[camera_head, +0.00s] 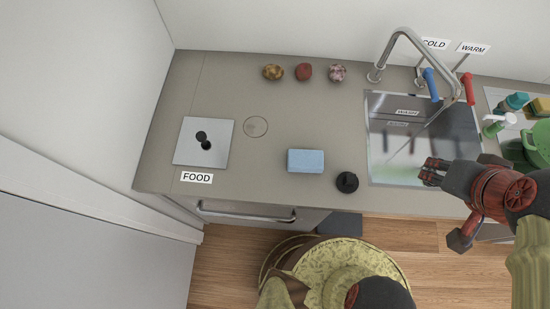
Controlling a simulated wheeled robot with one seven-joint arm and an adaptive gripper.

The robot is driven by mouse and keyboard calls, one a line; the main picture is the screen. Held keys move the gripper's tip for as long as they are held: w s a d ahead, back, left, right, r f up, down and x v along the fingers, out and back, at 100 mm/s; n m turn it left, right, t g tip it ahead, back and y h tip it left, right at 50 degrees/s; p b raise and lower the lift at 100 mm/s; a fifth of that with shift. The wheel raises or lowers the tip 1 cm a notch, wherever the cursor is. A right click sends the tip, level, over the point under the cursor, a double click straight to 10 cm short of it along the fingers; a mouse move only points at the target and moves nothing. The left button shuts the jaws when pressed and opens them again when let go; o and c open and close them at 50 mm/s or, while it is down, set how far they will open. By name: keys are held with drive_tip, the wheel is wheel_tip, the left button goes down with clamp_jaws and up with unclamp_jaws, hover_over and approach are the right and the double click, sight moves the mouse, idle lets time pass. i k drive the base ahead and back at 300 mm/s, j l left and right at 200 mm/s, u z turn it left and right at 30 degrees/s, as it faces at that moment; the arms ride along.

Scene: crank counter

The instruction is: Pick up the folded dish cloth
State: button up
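The folded dish cloth is a light blue rectangular block (306,161) lying flat on the counter, near its front edge and left of the sink. My gripper (427,172) is at the right, above the front part of the sink, well apart from the cloth. Its dark fingers point left, toward the cloth's side of the counter. The fingers are small and lie close together in this view, so I cannot tell whether they are open or shut. Nothing shows in them.
A black round knob-like object (347,182) stands just right of the cloth. A metal plate (204,142) with a black handle and a FOOD label (197,177) is at the left. Several small round items (304,72) lie at the back. The sink (400,130) has a tall faucet (402,35).

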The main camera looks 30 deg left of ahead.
sight(304, 160)
drive_tip(key=u, duration=1.3)
drive_tip(key=j, duration=0.65)
